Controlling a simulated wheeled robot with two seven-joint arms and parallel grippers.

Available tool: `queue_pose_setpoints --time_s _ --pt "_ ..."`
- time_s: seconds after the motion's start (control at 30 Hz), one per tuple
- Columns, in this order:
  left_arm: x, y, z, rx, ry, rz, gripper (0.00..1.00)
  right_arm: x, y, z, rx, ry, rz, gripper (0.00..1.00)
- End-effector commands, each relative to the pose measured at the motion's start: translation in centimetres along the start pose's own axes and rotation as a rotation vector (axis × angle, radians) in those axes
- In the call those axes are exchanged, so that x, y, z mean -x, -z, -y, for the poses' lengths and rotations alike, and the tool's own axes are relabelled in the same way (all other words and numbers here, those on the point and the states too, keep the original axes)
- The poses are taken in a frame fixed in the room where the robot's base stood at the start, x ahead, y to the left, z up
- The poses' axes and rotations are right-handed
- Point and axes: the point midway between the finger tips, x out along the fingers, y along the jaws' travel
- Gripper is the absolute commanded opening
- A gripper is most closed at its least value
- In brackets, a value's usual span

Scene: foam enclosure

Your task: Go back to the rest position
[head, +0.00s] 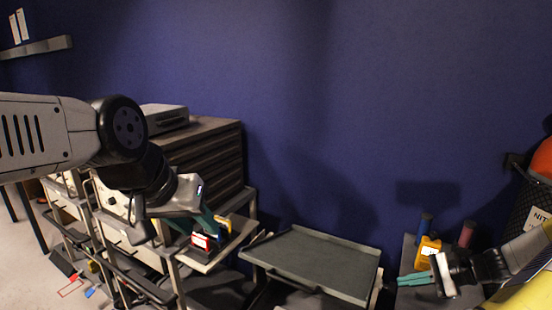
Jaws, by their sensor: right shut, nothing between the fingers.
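My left gripper (208,226) reaches in from the left, with its teal fingers pointing down and right over a small side shelf. A red-and-white item (201,243) and a yellow item (223,225) show right beside its fingertips; I cannot tell whether the fingers touch them or how far apart they are. My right gripper (416,279) is at the lower right, with its teal fingers pointing left. It is shut and empty, in front of a yellow bottle (428,252).
A grey tray-topped cart (310,262) stands between my grippers, its top bare. A drawer cabinet (205,158) with a grey case (165,118) stands behind my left arm. Blue (425,224) and reddish (466,236) cylinders stand near my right gripper. A blue wall closes the back.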

Motion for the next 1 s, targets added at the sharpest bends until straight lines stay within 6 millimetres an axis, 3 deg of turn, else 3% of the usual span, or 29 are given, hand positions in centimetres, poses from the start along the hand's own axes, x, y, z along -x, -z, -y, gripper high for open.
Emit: queue_pose_setpoints --time_s 0.03,0.2,0.5,0.77,1.0 --pt "0.0 0.0 0.0 0.000 0.000 0.000 0.36 -0.2 -1.9 1.1 0.067 -0.065 -0.014 0.00" --pt "0.0 0.0 0.0 0.000 0.000 0.000 0.36 -0.3 -7.6 3.3 0.272 -0.250 -0.063 0.00" --pt "0.0 0.0 0.0 0.000 0.000 0.000 0.36 0.8 -18.1 6.1 0.641 -0.481 -0.172 0.00" --pt "0.0 0.0 0.0 0.000 0.000 0.000 0.36 2.7 -27.2 6.7 0.961 -0.580 -0.275 0.00" --pt "0.0 0.0 0.0 0.000 0.000 0.000 0.36 5.0 -34.6 5.5 1.249 -0.584 -0.363 0.00"
